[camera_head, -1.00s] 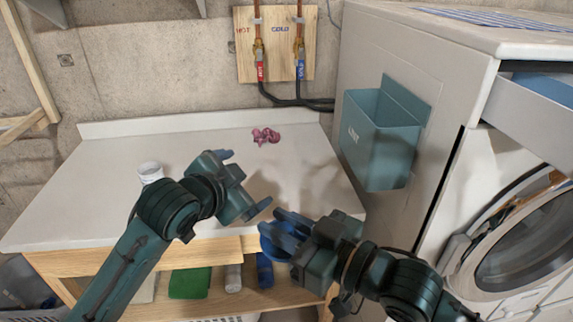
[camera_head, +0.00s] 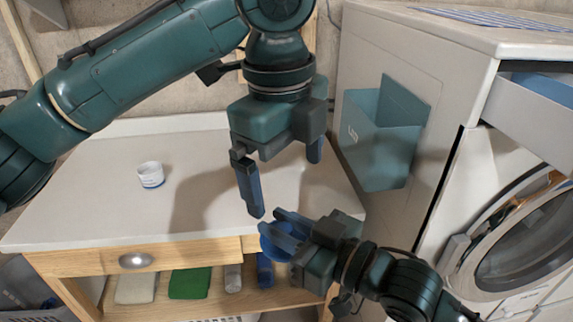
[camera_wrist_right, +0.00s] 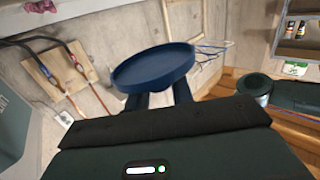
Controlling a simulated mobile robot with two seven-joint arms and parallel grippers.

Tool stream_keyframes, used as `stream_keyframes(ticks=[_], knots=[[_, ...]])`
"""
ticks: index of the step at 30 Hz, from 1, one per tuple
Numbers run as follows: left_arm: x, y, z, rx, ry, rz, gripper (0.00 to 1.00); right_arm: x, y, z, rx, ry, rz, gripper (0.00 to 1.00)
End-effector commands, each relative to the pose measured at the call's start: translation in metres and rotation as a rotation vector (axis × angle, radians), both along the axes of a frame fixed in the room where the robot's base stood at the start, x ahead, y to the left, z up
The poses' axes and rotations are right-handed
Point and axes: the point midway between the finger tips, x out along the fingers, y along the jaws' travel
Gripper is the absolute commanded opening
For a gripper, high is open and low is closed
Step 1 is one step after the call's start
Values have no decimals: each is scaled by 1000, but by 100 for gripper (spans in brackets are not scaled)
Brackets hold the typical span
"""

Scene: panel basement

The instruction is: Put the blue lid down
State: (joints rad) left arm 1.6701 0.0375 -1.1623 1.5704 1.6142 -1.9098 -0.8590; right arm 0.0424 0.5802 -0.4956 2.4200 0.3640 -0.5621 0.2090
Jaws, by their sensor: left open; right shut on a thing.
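The blue lid (camera_head: 274,243) is in my right gripper (camera_head: 284,228), in front of the counter's right front edge. In the right wrist view the lid (camera_wrist_right: 153,66) is a round, shallow dark blue disc at the fingertips, clear of any surface. My right gripper is shut on it. My left gripper (camera_head: 285,185) is open and empty, fingers pointing down over the right part of the counter, above and close to the right gripper. A white open-topped jar (camera_head: 151,175) stands upright on the counter's left side.
The white countertop (camera_head: 100,212) is bare around the jar. A teal lint bin (camera_head: 378,155) hangs on the washing machine (camera_head: 455,75) at right. A drawer with a knob (camera_head: 137,261) and a shelf with a green folded cloth (camera_head: 189,283) are below. A pink item (camera_wrist_right: 40,6) shows in the wrist view.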

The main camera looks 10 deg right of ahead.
Motion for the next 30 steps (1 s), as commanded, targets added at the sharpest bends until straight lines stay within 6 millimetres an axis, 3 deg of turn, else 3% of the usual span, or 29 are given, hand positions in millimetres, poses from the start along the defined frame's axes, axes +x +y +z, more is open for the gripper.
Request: stream_keyframes(ticks=[5,21,30], knots=[[-2,1,-11,17,11,-12,97,0,0,0,0,0,0,0],[3,-5,-103,13,9,-10,97,0,0,0,0,0,0,0],[4,-6,-118,12,9,-10,97,0,0,0,0,0,0,0]])
